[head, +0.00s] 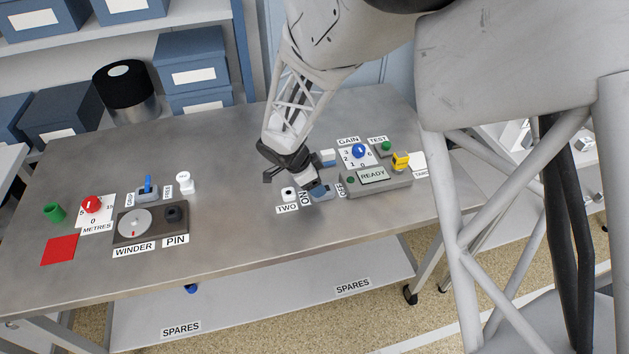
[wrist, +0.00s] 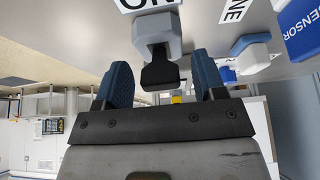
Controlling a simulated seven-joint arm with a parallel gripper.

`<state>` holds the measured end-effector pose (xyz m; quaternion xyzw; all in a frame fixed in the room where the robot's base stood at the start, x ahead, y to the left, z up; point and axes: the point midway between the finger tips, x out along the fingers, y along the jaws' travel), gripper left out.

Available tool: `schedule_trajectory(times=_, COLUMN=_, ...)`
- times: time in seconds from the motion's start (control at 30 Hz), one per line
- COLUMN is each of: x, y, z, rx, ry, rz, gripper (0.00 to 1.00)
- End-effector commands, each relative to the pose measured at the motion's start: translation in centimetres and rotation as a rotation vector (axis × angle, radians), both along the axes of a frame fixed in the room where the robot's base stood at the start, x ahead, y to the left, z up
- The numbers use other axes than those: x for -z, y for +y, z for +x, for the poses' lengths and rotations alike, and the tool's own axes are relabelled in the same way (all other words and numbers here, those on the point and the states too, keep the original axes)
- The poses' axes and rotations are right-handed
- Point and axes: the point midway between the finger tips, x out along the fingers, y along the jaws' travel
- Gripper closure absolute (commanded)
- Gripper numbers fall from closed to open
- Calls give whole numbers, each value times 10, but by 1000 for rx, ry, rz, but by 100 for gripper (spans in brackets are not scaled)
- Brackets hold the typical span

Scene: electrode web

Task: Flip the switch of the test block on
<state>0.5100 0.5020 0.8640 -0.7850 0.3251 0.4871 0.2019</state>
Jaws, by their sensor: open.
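The switch of the test block (head: 322,195) sits on the bench between a sideways ON label (head: 305,198) and a partly hidden OFF label (head: 341,188). In the wrist view it is a light grey body (wrist: 157,30) with a dark lever (wrist: 160,72) pointing toward my gripper. My gripper (wrist: 162,82) is open, with blue-padded fingers on either side of the lever in the picture. I cannot tell whether they touch it. In the head view my gripper (head: 314,184) is low over the switch and hides part of it.
A grey unit with a READY display (head: 373,175) stands close on the right, with a yellow part (head: 401,160) and a blue GAIN knob (head: 359,150) nearby. A white socket (head: 289,193) labelled TWO is just left. The bench middle is clear; the winder (head: 134,222) is far left.

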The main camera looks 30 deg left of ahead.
Motion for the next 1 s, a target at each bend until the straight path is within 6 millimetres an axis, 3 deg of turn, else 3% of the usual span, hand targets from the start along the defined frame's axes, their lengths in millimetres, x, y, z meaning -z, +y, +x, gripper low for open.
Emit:
schedule_trajectory(times=0.27, x=-9, y=3, z=-3, rx=-1, ry=-1, rz=1, gripper=36)
schedule_trajectory(times=0.7, x=-55, y=20, z=-19, rx=-1, ry=-1, rz=2, gripper=36)
schedule_trajectory(times=1.0, x=-70, y=25, z=-25, rx=0, ry=-1, rz=1, gripper=36)
